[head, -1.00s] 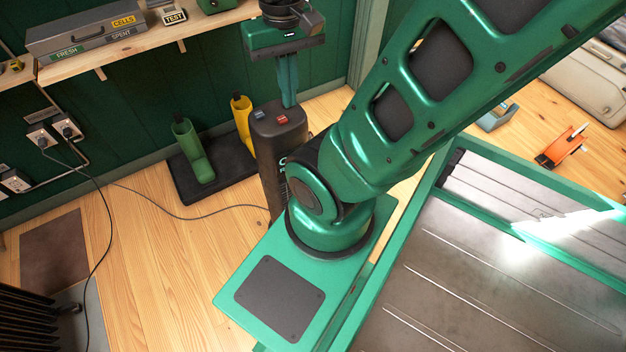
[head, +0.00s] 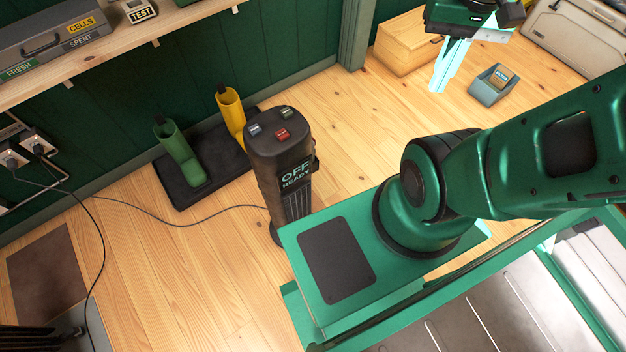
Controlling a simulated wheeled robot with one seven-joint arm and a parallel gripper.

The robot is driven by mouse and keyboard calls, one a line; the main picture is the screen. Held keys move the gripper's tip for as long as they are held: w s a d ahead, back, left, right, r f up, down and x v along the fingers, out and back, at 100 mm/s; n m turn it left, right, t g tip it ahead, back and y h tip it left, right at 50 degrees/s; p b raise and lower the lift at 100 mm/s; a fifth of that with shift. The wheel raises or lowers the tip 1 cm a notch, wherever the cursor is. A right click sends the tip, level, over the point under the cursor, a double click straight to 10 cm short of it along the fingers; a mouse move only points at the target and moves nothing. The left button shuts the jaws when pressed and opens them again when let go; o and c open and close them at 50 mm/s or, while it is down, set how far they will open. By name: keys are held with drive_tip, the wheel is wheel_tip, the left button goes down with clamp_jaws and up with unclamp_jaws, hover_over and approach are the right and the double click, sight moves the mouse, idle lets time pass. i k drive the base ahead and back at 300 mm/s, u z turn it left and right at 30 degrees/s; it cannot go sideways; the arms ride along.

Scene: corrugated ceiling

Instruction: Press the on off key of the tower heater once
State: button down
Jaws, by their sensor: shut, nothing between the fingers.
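The tower heater (head: 268,178) is a dark upright column standing on the wood floor in the middle of the head view. Its front display (head: 296,175) reads "OFF" and "READY". Its top carries a red key (head: 281,134), a bluish-grey key (head: 255,129) at left and a grey key (head: 284,113) behind. The key labels are too small to read. My gripper (head: 437,88) is at the upper right, well to the right of the heater and apart from it. Its pale green fingers are shut and empty, pointing down.
Green and yellow boots (head: 179,155) stand on a dark tray (head: 168,190) left of the heater. A wooden box (head: 405,50) and a small blue-grey bin (head: 492,86) are near my gripper. A cord (head: 150,211) crosses the floor. A shelf (head: 110,40) runs along the wall.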

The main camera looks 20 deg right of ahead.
sight(283, 134)
drive_tip(key=z, duration=1.85)
drive_tip(key=k, duration=1.6)
drive_tip(key=u, duration=1.2)
drive_tip(key=i, duration=1)
